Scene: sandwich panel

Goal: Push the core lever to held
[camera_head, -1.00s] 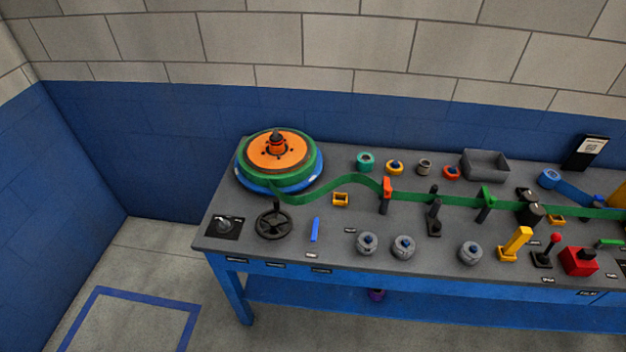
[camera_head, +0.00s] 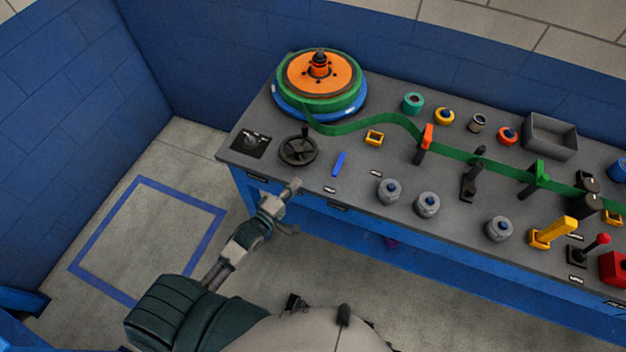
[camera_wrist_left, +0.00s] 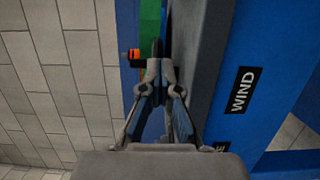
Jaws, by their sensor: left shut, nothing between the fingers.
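My left gripper (camera_head: 293,187) is in front of the bench's front edge, left of its middle, with its closed fingertips toward the bench. In the left wrist view its fingers (camera_wrist_left: 155,68) meet and hold nothing. No readable label marks the core lever. Candidates are a short lever on a black plate (camera_head: 251,143) at the bench's left end and a black upright lever (camera_head: 470,178) by the green strip. The gripper appears apart from both. The spool (camera_head: 320,77) with an orange core stands at the back left. My right gripper is not in view.
A black handwheel (camera_head: 298,150) and a blue handle (camera_head: 339,163) are near the gripper. Grey knobs (camera_head: 389,191), a yellow lever (camera_head: 553,233) and a red-knobbed lever (camera_head: 597,246) stand further right. A WIND label (camera_wrist_left: 243,90) shows on the blue bench front. Floor left of the bench is clear.

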